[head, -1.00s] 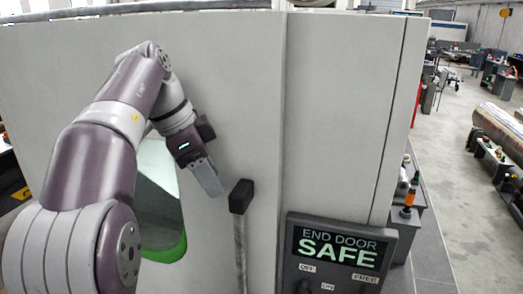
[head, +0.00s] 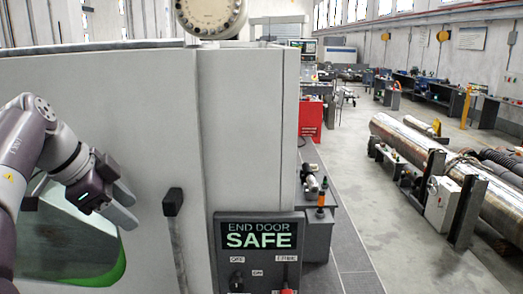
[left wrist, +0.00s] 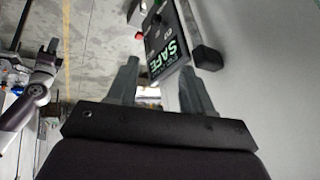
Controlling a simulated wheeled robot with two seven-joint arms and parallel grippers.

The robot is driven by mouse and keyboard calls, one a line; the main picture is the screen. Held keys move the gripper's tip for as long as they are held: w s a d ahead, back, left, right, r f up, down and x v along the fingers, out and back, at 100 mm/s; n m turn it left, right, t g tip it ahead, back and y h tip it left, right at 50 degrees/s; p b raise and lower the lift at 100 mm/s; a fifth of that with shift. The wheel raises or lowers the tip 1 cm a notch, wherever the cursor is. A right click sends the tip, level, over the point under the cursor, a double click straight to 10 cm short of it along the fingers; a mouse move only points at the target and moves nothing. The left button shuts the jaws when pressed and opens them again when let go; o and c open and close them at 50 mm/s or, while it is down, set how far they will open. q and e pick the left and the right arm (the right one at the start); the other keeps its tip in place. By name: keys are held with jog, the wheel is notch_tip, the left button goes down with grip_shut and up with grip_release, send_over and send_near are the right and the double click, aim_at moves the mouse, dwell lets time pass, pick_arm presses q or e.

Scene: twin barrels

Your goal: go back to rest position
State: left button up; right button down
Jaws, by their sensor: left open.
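My left arm comes in from the left in the head view. My left gripper (head: 122,205) is in front of the grey machine door (head: 150,130), left of the black-topped door handle (head: 173,202) and apart from it. In the left wrist view the two fingers of my left gripper (left wrist: 158,85) are spread, with nothing held between them. The handle's black end (left wrist: 207,57) shows beyond the right finger there. The control panel (head: 260,250) reads "END DOOR SAFE" and also shows in the left wrist view (left wrist: 168,45). My right gripper is not in the head view.
A window with a green lower edge (head: 70,240) is in the machine's front behind my left arm. Right of the machine stands a grey bench (head: 320,215) with small tools. Large metal cylinders (head: 400,135) lie on the far right. The floor between (head: 360,180) is clear.

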pick_arm(q)
jog(key=w+d+r+t+h+b, duration=0.2)
jog(key=w+t+h, duration=0.1)
jog(key=w+t, duration=0.6)
jog(key=s+a+f+n+g+y+b, duration=0.1)
jog(key=a+f+n+y+b, duration=0.3)
jog(key=f, duration=0.9)
jog(key=a+f+n+g+y+b, duration=0.25)
jog(key=f+n+y, duration=0.4)
jog(key=f, duration=0.65)
jog(key=s+d+f+n+g+h+b, duration=0.1)
jog(key=s+d+f+g+b, duration=0.2)
jog(key=s+f, duration=0.5)
jog(key=s+d+f+n+g+h+b, duration=0.1)
jog(key=s+d+f+g+b, duration=0.2)
jog(key=s+f, duration=0.4)
jog(key=s+d+f+n+g+h+b, duration=0.1)
jog(key=s+d+f+g+b, duration=0.2)
jog(key=s+f, duration=0.5)
notch_tip(320, 180, down, 5)
jog(key=shift+s+d+f+b, duration=0.2)
jog(key=shift+s+d+b, duration=0.15)
jog(key=shift+d+b, duration=0.4)
